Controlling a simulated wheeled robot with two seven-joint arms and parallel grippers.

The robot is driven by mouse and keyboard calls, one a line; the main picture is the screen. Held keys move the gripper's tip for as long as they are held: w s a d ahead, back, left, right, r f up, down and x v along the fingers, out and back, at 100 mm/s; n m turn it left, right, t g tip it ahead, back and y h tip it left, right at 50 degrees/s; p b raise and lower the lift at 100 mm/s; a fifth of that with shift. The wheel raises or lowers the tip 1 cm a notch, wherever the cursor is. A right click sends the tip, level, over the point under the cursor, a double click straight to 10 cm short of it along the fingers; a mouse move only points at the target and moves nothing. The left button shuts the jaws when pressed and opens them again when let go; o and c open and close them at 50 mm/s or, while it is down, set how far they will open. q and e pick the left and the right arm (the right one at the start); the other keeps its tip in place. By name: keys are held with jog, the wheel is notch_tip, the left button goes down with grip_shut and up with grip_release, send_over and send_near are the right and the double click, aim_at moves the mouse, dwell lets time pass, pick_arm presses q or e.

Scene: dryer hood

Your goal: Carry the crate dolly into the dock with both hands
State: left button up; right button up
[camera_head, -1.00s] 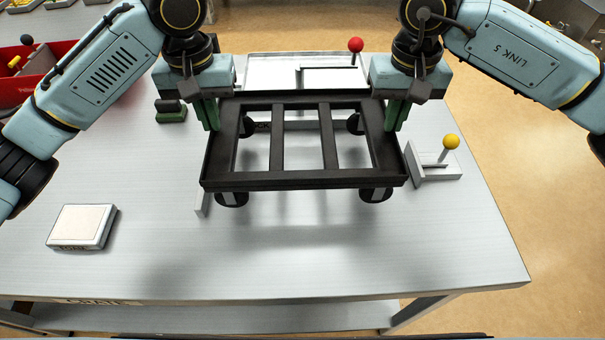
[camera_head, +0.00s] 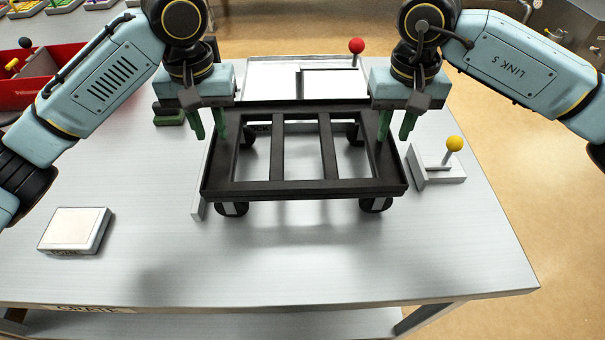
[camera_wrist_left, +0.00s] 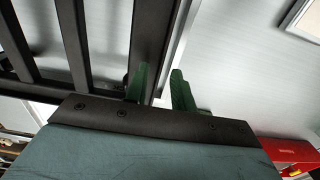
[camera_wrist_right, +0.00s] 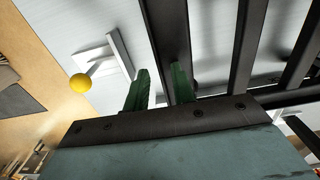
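The black crate dolly (camera_head: 305,186), an open slatted frame on casters, stands level on the table, its near wheels apparently touching the tabletop. The dock's pale left guide (camera_head: 199,205) runs along its left side, and a grey block with a yellow-knobbed lever (camera_head: 453,145) stands beside its right side. A partly hidden label shows behind the dolly. My left gripper (camera_head: 209,127) is open at the dolly's left side rail (camera_wrist_left: 152,40). My right gripper (camera_head: 396,129) is open at the right side rail (camera_wrist_right: 168,40). Both grippers' fingers are spread, with the rails between or close beside them.
A pale tray area with a red-knobbed lever (camera_head: 356,47) lies behind the dolly.

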pick_arm(q)
notch_tip(320, 180, up, 12)
jog(key=shift+f, duration=0.15)
pick_arm(e)
notch_tip(320, 180, up, 12)
dwell(0.6)
dwell(0.4)
